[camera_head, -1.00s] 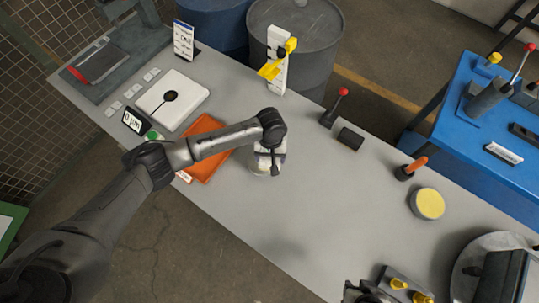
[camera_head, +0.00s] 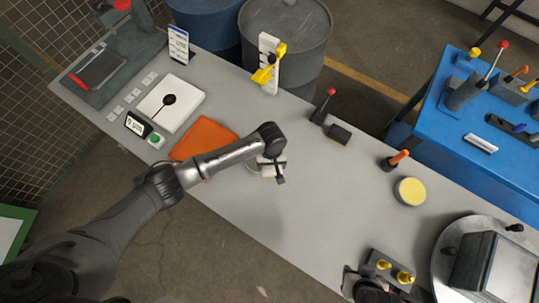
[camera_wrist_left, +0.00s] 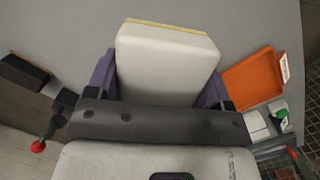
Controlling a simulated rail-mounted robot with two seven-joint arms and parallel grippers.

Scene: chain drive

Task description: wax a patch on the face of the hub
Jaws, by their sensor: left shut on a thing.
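My left gripper (camera_head: 270,162) is over the middle of the grey bench, right of the orange tray. In the left wrist view its purple fingers (camera_wrist_left: 158,80) are shut on a white block (camera_wrist_left: 165,62) with a thin yellow layer along its far edge. The block shows only partly in the head view, under the gripper. A round grey plate (camera_head: 442,270) at the lower right bears a dark box (camera_head: 490,268); I cannot tell whether this is the hub. A dark part at the bottom edge may be my right gripper (camera_head: 365,287); its jaws cannot be made out.
An orange tray (camera_head: 200,138), white pad (camera_head: 180,112) and small display (camera_head: 137,124) are on the left. A yellow-topped round tin (camera_head: 410,191), a dark block (camera_head: 339,134) and a yellow-pegged plate (camera_head: 388,272) are on the right. The bench centre (camera_head: 300,215) is clear.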

